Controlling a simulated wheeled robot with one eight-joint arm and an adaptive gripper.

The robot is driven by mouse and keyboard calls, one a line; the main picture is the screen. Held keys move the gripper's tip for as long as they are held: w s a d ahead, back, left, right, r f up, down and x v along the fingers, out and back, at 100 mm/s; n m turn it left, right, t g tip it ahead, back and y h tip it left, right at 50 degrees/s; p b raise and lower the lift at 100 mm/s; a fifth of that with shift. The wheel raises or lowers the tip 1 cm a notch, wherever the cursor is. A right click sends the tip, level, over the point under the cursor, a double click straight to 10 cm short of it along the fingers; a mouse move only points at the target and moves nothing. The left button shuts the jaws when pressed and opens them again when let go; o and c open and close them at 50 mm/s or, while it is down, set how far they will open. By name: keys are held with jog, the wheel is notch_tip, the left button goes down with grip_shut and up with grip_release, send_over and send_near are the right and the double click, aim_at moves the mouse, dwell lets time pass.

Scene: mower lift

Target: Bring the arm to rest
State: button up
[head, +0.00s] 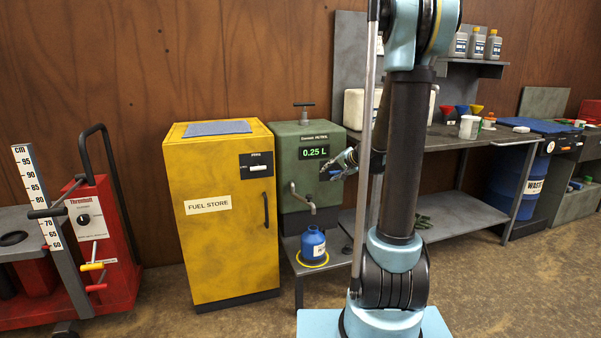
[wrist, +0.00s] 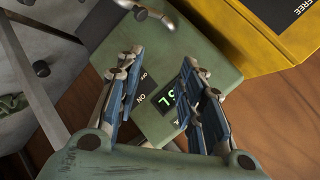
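My gripper (head: 327,172) is in front of the right side of the green fuel dispenser (head: 290,150), just below and beside its 0.25 L display. In the wrist view my gripper (wrist: 163,85) shows two blue-padded fingers spread apart with nothing between them. The dispenser's green housing (wrist: 205,45) and part of its lit display lie beyond the fingers. My arm stands upright in the middle of the head view, its upper part cut off by the top edge. Whether a finger touches the dispenser, I cannot tell.
A blue can (head: 313,243) stands on a yellow ring under the dispenser's spout. The yellow fuel store (head: 222,230) is to the left, door shut. A red mower lift (head: 105,235) is farther left. A bench (head: 480,139) with cups and bottles runs along the right. Floor at front is open.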

jog(key=s+n+g+h, duration=0.2)
jog(key=s+n+g, duration=0.2)
jog(key=s, duration=1.7)
jog(key=s+d+f+n+g+h, duration=0.1)
jog(key=s+d+f, duration=0.1)
jog(key=s, duration=0.8)
jog(key=s+d+f+n+g+h, duration=0.1)
jog(key=s+f, duration=0.4)
jog(key=s, duration=0.5)
jog(key=d+g+h, duration=0.1)
jog(key=d, duration=0.1)
jog(key=shift+s+d+n+h, duration=0.15)
jog(key=shift+d+n+h, duration=0.15)
jog(key=shift+d+n, duration=0.1)
jog(key=shift+w+f, duration=0.15)
jog(key=shift+w, duration=0.3)
